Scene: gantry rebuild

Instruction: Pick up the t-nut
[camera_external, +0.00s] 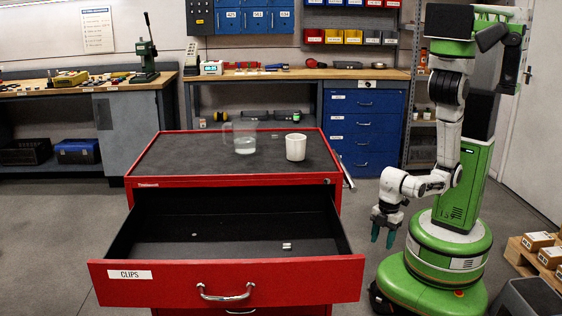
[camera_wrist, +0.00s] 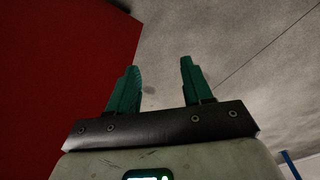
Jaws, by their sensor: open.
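Two small metal pieces lie on the dark floor of the open drawer (camera_external: 230,274): a tiny one (camera_external: 194,235) towards the left and a brighter, larger one (camera_external: 286,245) towards the right. Either could be the t-nut; they are too small to tell. My gripper (camera_external: 383,236) hangs to the right of the drawer, outside it, with its green fingers pointing down. In the wrist view my gripper (camera_wrist: 158,70) has its fingers apart and nothing between them. That view shows a red panel (camera_wrist: 55,70) at left and grey floor, with no t-nut.
The drawer, labelled CLIPS, sticks out of a red cabinet (camera_external: 133,196). On the cabinet's dark top stand a clear jug (camera_external: 245,141) and a white mug (camera_external: 296,147). Cardboard boxes (camera_external: 540,241) sit at the far right. The floor between drawer and my base is clear.

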